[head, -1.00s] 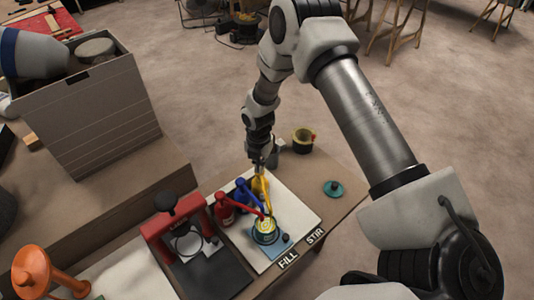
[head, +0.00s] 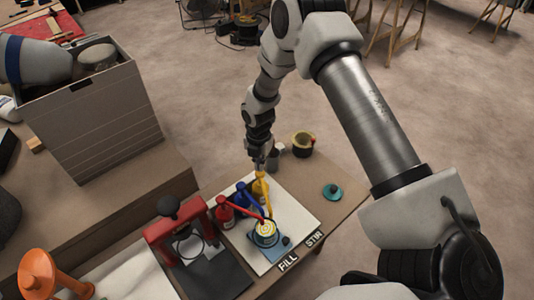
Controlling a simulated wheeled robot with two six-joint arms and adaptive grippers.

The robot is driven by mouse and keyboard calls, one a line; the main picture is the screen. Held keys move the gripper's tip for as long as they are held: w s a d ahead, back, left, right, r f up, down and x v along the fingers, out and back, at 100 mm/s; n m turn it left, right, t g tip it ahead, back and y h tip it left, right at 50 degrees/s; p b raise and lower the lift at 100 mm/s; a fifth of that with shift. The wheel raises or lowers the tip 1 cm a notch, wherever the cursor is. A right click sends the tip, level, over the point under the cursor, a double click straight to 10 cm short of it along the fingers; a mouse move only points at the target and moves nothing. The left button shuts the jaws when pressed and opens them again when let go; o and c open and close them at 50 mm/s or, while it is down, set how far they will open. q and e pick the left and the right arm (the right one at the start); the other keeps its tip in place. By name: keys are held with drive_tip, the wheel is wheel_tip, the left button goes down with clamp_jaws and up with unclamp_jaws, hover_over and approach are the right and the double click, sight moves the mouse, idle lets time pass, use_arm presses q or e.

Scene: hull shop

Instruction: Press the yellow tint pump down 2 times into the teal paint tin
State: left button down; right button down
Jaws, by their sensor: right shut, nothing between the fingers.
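The yellow tint pump (head: 261,187) stands on the white board, with its spout reaching toward the teal paint tin (head: 264,241). The tin is open, and yellow shows on the paint in it. My right gripper (head: 259,167) is shut and empty, pointing down at the top of the yellow pump. I cannot tell whether its fingertips touch the pump head. The pump's lower body is partly hidden behind the blue and red pumps. My left gripper is not in view.
A blue pump (head: 243,193) and a red pump (head: 224,213) stand close on the left, spouts also toward the tin. A teal lid (head: 333,191) lies to the right. A red press-like stand (head: 168,238) is at left. A tape roll (head: 303,143) sits behind.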

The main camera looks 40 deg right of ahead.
sight(260, 173)
idle(0.3)
drive_tip(key=shift+f+b, duration=1.35)
drive_tip(key=shift+f, duration=0.3)
drive_tip(key=shift+r, duration=0.1)
drive_tip(key=shift+r+p, duration=1.2)
drive_tip(key=shift+r, duration=0.4)
wheel_tip(260, 173, up, 6)
drive_tip(key=p, duration=0.4)
